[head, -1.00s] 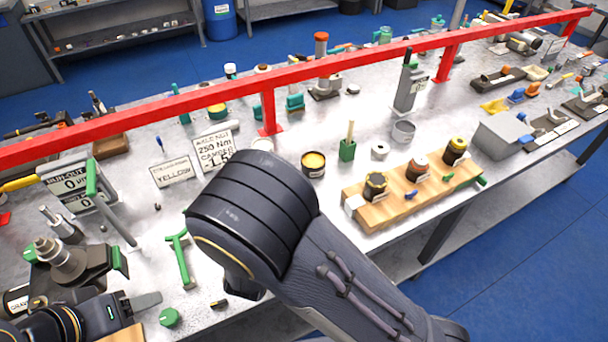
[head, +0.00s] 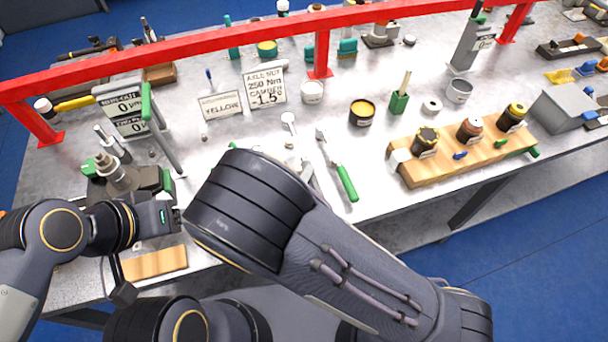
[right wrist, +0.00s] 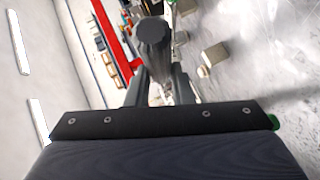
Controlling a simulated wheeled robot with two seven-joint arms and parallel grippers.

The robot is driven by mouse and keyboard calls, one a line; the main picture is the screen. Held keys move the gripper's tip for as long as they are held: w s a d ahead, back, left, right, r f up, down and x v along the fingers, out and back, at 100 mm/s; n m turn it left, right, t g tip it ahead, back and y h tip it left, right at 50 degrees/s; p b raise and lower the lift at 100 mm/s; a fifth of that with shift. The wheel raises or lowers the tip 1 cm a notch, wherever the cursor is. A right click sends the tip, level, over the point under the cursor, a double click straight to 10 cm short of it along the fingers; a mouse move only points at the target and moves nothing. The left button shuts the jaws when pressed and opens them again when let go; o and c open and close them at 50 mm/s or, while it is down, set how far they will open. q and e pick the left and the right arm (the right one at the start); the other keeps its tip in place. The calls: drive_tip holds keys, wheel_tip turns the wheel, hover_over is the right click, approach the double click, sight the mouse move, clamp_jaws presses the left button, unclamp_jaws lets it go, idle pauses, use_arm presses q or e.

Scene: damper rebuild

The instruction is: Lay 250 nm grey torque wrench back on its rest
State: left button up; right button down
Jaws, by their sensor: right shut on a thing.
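My right gripper (right wrist: 158,78) is shut on a dark grey, round-ended handle, the grey torque wrench (right wrist: 152,40), which stands out between the fingers in the right wrist view. In the head view my right forearm hides most of this gripper and the held part. A pale round-headed tool end (head: 288,119) shows just beyond the forearm; I cannot tell if it belongs to the held wrench. A green-handled wrench (head: 345,180) lies to its right. The wrench's rest is not clearly seen. My left gripper (head: 165,214) is at the left, its fingertips mostly hidden.
A red rail (head: 200,47) crosses the bench. A damper fixture (head: 118,175) is at the left. A wooden block (head: 435,165) with several jars is at the right.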

drive_tip(key=shift+f+b, duration=1.4)
drive_tip(key=shift+f, duration=1.9)
drive_tip(key=c, duration=1.2)
unclamp_jaws()
drive_tip(key=b+v, duration=0.1)
drive_tip(key=v, duration=0.6)
drive_tip(key=shift+s+a+r, duration=0.15)
drive_tip(key=shift+s+r, duration=0.05)
drive_tip(key=shift+s, duration=0.15)
